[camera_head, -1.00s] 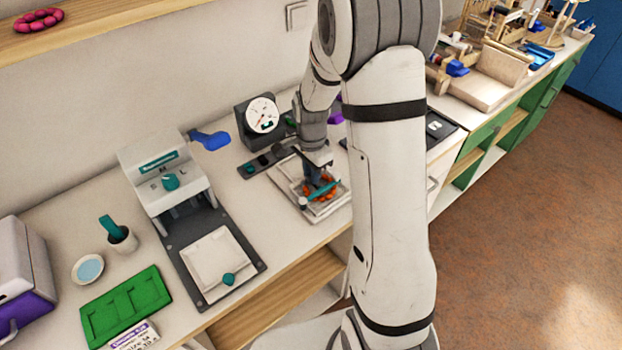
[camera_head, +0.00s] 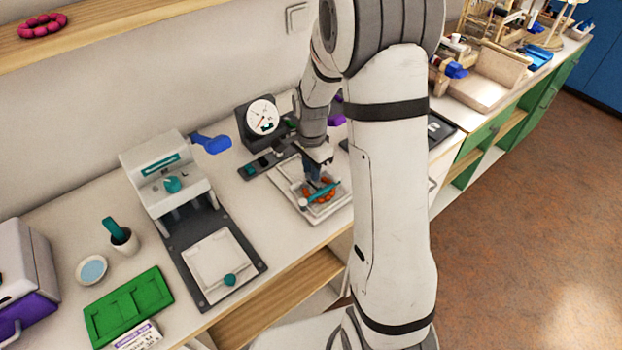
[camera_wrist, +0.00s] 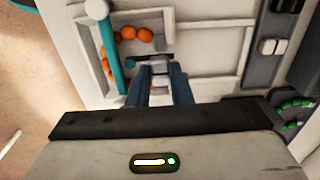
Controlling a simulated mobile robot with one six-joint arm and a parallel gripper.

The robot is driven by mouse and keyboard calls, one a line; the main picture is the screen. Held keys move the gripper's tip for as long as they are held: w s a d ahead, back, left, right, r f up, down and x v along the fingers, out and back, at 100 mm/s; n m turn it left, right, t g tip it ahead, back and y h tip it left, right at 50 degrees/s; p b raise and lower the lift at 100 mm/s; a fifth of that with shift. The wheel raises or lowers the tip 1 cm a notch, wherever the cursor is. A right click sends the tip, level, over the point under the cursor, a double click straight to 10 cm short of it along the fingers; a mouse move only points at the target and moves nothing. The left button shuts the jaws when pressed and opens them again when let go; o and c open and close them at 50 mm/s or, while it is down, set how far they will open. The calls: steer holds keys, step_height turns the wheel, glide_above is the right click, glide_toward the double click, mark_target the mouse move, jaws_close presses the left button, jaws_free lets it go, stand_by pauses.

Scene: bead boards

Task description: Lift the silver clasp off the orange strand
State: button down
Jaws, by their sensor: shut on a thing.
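My gripper (camera_wrist: 158,77) has its two blue-grey fingers closed on a small silver clasp (camera_wrist: 159,67) in the wrist view. The orange strand (camera_wrist: 130,36) is an arc of round beads just beyond and left of the fingers, lying in a white tray (camera_wrist: 215,45). Whether the clasp still touches the strand is hard to tell. In the head view my gripper (camera_head: 314,178) is over the tray (camera_head: 292,202), with the orange beads (camera_head: 322,195) at its fingertips. The clasp cannot be made out there.
A teal bar (camera_wrist: 110,52) runs beside the beads, close to my left finger. A dial gauge (camera_head: 262,117) stands behind the tray. A press with a white plate (camera_head: 222,262) and a green tray (camera_head: 128,305) are to the left.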

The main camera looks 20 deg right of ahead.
steer(key=shift+r+p, duration=1)
steer(key=shift+r, duration=0.7)
